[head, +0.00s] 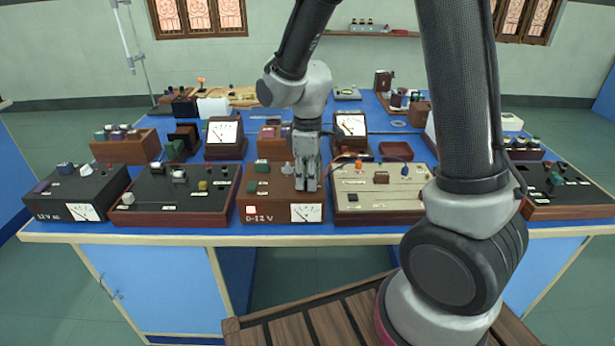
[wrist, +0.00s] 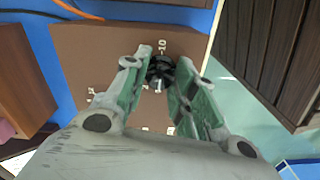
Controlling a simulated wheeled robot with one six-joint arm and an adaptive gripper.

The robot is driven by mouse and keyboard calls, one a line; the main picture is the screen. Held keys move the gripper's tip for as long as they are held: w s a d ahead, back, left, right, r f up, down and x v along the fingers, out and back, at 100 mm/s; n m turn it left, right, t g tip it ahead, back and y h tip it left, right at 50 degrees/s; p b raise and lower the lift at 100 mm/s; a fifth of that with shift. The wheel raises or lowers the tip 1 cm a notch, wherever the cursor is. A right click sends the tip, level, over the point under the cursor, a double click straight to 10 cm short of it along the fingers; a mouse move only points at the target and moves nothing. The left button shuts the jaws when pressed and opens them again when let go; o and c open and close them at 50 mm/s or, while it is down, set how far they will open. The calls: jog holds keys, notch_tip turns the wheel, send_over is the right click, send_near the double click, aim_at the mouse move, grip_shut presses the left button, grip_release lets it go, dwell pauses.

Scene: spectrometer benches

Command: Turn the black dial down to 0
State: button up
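The black dial (wrist: 160,74) sits on the top face of a brown box (wrist: 90,55) with white scale marks around it, one reading 10 beyond the dial. In the head view the box (head: 257,213) is marked 0-12 V and has a white meter on its front; the gripper hides the dial there. My gripper (wrist: 162,62) reaches down over the box, one finger on each side of the dial, and looks closed on it. My gripper also shows in the head view (head: 306,186). The dial's pointer is too dark to read.
A black-topped panel (head: 150,190) stands close on the left and a cream panel (head: 365,207) close on the right. Meters (head: 223,133) and other boxes stand behind on the blue bench. An orange cable (wrist: 78,10) runs near the box.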

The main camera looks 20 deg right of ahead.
aim_at(317, 192)
jog(key=o, duration=0.4)
notch_tip(317, 192, up, 12)
jog(key=shift+r, duration=0.1)
dwell(0.3)
dwell(0.3)
jog(key=s+d+r+m+t, duration=0.1)
jog(key=s+d+r+m, duration=0.1)
jog(key=s+d+m, duration=0.2)
jog(key=s+d+r+m+t, duration=0.2)
jog(key=s+d+r+m, duration=0.1)
jog(key=s+d, duration=0.3)
jog(key=s+d+r+m+t, duration=0.1)
jog(key=s+d+r+m, duration=0.1)
jog(key=s+d+m, duration=0.3)
jog(key=shift+s+r, duration=0.2)
jog(key=shift+s, duration=0.85)
jog(key=shift+s+r, duration=0.15)
jog(key=shift+s, duration=0.85)
